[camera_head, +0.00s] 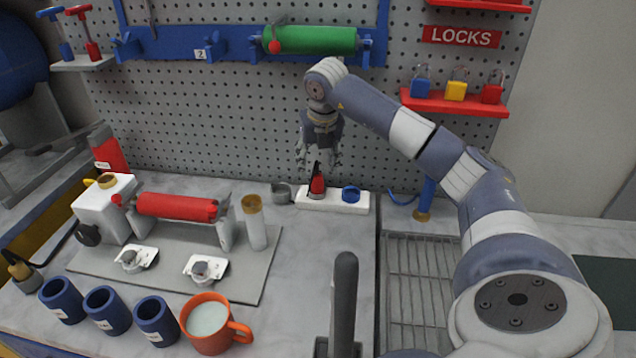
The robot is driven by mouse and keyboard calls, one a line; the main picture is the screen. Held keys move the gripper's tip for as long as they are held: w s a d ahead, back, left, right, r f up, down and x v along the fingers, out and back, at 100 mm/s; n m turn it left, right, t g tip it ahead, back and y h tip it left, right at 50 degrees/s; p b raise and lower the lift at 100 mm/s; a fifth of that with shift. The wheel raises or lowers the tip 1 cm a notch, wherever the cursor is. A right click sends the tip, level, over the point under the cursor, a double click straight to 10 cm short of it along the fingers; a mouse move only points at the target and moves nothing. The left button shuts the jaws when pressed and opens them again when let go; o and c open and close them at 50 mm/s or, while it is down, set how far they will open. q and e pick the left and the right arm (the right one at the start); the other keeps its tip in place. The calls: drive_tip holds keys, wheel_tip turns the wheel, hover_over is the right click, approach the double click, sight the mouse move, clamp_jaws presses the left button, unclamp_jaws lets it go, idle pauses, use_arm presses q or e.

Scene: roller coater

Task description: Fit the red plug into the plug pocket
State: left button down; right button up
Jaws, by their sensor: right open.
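The red plug (317,186), a small red piece with a dark upper part, stands upright at the left end of a white block (333,204) by the pegboard. My right gripper (318,157) points down over it, open, with its fingers spread to either side above the plug's dark top. It is too small to tell whether the fingers touch it. A blue ring (351,193) sits on the block's right end, and a grey cup (281,192) stands just left of the block. I cannot tell which part is the plug pocket. My left gripper does not show.
A red roller (178,206) lies on a stand at left, with a clear-bodied cylinder (254,225) beside it. Blue cups (107,311) and an orange mug (208,322) line the front. A wire rack (423,280) is at right. Some bench in the middle is clear.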

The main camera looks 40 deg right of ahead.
sight(318, 175)
drive_tip(key=shift+w+d+f, duration=0.15)
drive_tip(key=shift+d+f, duration=0.05)
drive_tip(key=shift+f, duration=0.2)
drive_tip(key=p+x, duration=0.1)
drive_tip(key=x, duration=0.1)
drive_tip(key=shift+d+f+p, duration=0.15)
drive_tip(key=shift+f+p, duration=0.25)
drive_tip(key=shift+f, duration=0.05)
drive_tip(key=shift+x, duration=0.95)
drive_tip(key=shift+d+f, duration=0.1)
drive_tip(key=shift+f, duration=0.15)
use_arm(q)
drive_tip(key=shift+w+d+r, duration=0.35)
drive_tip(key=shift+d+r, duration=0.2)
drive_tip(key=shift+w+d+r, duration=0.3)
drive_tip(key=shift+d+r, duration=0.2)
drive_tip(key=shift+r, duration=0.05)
use_arm(e)
drive_tip(key=c, duration=1.1)
